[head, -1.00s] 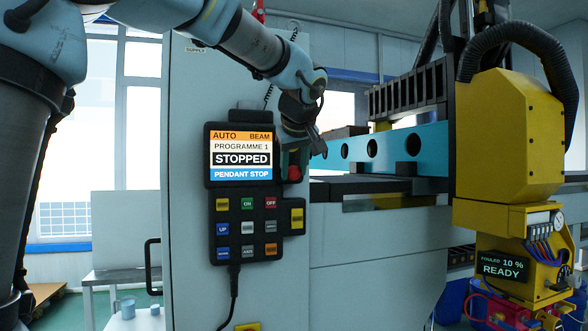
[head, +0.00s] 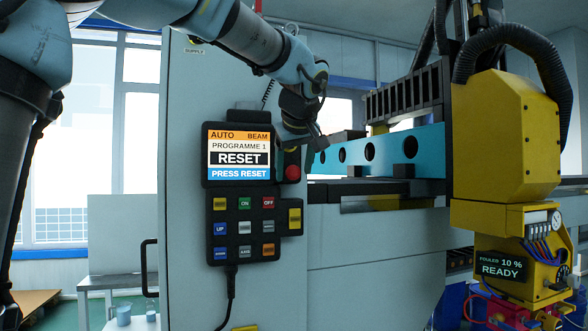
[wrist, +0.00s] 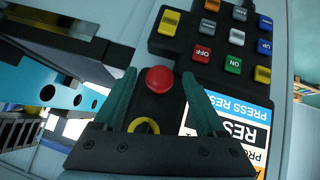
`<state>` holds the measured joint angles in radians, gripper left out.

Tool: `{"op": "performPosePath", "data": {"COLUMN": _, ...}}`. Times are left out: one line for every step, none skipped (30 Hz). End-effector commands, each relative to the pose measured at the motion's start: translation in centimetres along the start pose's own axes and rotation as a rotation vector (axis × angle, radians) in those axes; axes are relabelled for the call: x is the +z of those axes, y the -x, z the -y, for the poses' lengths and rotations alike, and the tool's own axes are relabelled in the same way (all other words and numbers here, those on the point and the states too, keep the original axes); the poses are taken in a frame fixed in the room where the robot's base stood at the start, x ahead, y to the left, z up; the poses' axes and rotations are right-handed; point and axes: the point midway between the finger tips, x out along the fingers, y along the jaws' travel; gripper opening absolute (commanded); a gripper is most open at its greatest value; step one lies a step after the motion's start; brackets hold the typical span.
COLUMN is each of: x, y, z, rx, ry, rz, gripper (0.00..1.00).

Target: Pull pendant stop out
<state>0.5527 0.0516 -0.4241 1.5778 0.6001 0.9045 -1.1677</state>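The pendant (head: 222,180) hangs on the grey cabinet front in the head view. Its screen (head: 239,158) reads RESET and PRESS RESET. The red round pendant stop (head: 292,173) sits on the pendant's right side, and it shows in the wrist view (wrist: 159,79) with a yellow ring marking below it. My gripper (head: 307,142) is just above the stop in the head view. In the wrist view my gripper (wrist: 160,76) is open, its two teal fingers on either side of the stop with visible gaps. Nothing is held.
Coloured keys (head: 245,227) fill the pendant's lower part, with a yellow key (head: 295,218) at its right edge. A turquoise beam (head: 385,150) and a yellow machine head (head: 508,140) stand to the right. A black cabinet handle (head: 148,268) juts out at left.

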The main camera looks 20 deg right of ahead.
Motion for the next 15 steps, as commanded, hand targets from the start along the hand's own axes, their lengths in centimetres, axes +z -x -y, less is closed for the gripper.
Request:
{"op": "performPosePath", "data": {"x": 0.0, "y": 0.0, "z": 0.0, "rx": 0.0, "ry": 0.0, "rz": -0.001, "gripper": 0.74}}
{"op": "performPosePath", "data": {"x": 0.0, "y": 0.0, "z": 0.0, "rx": 0.0, "ry": 0.0, "rz": -0.001, "gripper": 0.74}}
{"op": "performPosePath", "data": {"x": 0.0, "y": 0.0, "z": 0.0, "rx": 0.0, "ry": 0.0, "rz": -0.001, "gripper": 0.74}}
{"op": "performPosePath", "data": {"x": 0.0, "y": 0.0, "z": 0.0, "rx": 0.0, "ry": 0.0, "rz": -0.001, "gripper": 0.74}}
{"op": "performPosePath", "data": {"x": -0.1, "y": 0.0, "z": 0.0, "rx": 0.0, "ry": 0.0, "rz": -0.001, "gripper": 0.74}}
{"op": "performPosePath", "data": {"x": -0.1, "y": 0.0, "z": 0.0, "rx": 0.0, "ry": 0.0, "rz": -0.001, "gripper": 0.74}}
{"op": "performPosePath", "data": {"x": -0.1, "y": 0.1, "z": 0.0, "rx": 0.0, "ry": 0.0, "rz": -0.001, "gripper": 0.74}}
{"op": "performPosePath", "data": {"x": -0.1, "y": 0.2, "z": 0.0, "rx": 0.001, "ry": 0.0, "rz": -0.002, "gripper": 0.74}}
{"op": "performPosePath", "data": {"x": 0.0, "y": 0.4, "z": 0.0, "rx": 0.001, "ry": 0.0, "rz": -0.002, "gripper": 0.74}}
{"op": "performPosePath", "data": {"x": 0.0, "y": 0.6, "z": 0.0, "rx": 0.001, "ry": 0.0, "rz": -0.003, "gripper": 0.74}}
{"op": "performPosePath", "data": {"x": 0.0, "y": 0.9, "z": 0.0, "rx": 0.001, "ry": 0.0, "rz": -0.003, "gripper": 0.74}}
{"op": "performPosePath", "data": {"x": 0.0, "y": 1.5, "z": 0.0, "rx": 0.002, "ry": 0.0, "rz": -0.004, "gripper": 0.74}}
{"op": "performPosePath", "data": {"x": 0.1, "y": 1.9, "z": 0.0, "rx": 0.002, "ry": 0.0, "rz": -0.004, "gripper": 0.74}}
{"op": "performPosePath", "data": {"x": 0.1, "y": 2.5, "z": 0.0, "rx": 0.003, "ry": 0.001, "rz": -0.004, "gripper": 0.74}}
{"op": "performPosePath", "data": {"x": 0.1, "y": 3.3, "z": 0.0, "rx": 0.005, "ry": 0.001, "rz": -0.005, "gripper": 0.74}}
